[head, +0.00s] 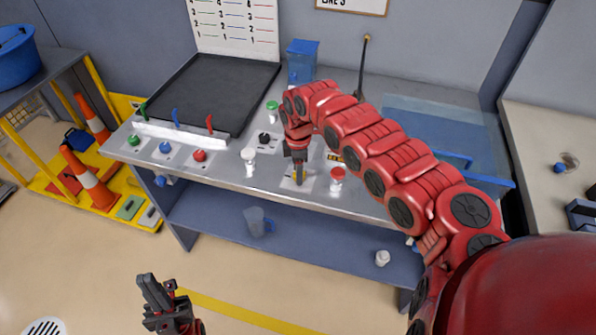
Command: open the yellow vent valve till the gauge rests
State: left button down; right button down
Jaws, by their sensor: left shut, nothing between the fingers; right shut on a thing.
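The yellow vent valve (298,176) is on a pale plate near the front edge of the metal bench. Only a small yellow part shows beneath my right gripper (297,168). That gripper reaches down from above and is shut on the valve. My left gripper (158,296) is low at the bottom left, in front of the bench, shut and empty. I cannot make out a gauge; my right arm covers part of the bench.
A red-topped fitting (337,176) and a white-topped fitting (249,158) stand close on either side of the valve. A black tray (212,92) lies at the back left. A jug (258,222) is on the shelf below. Traffic cones (88,180) stand at the left.

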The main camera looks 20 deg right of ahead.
jog(key=shift+r, duration=0.1)
jog(key=shift+c, duration=1.9)
grip_release()
notch_tip(320, 180, up, 17)
jog(key=b, duration=0.3)
jog(key=shift+r+b, duration=0.15)
jog(key=shift+b, duration=0.25)
